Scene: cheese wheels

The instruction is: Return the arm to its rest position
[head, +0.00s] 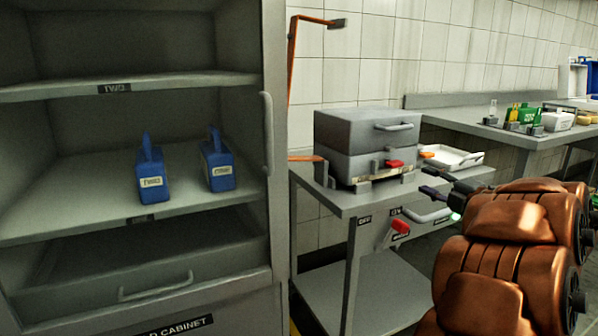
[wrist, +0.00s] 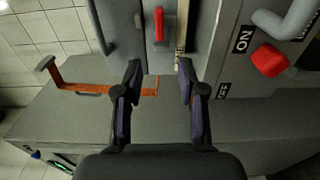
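My copper-coloured arm (head: 500,235) is bent at the lower right of the head view. My gripper (head: 430,181) reaches left from it, in front of the grey bench with the grey box-shaped machine. In the wrist view my gripper (wrist: 159,85) has its two dark fingers spread apart with nothing between them. Beyond the fingers are grey surfaces, a red handle (wrist: 159,25) and a red knob (wrist: 269,60). I cannot tell the exact gap between my gripper and the bench.
An open grey cabinet (head: 275,170) stands at the left, with two blue labelled objects (head: 152,175) (head: 217,165) on its middle shelf. The machine (head: 350,131) and a white tray (head: 460,160) sit on the bench (head: 350,199). A long table with small items runs along the wall behind.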

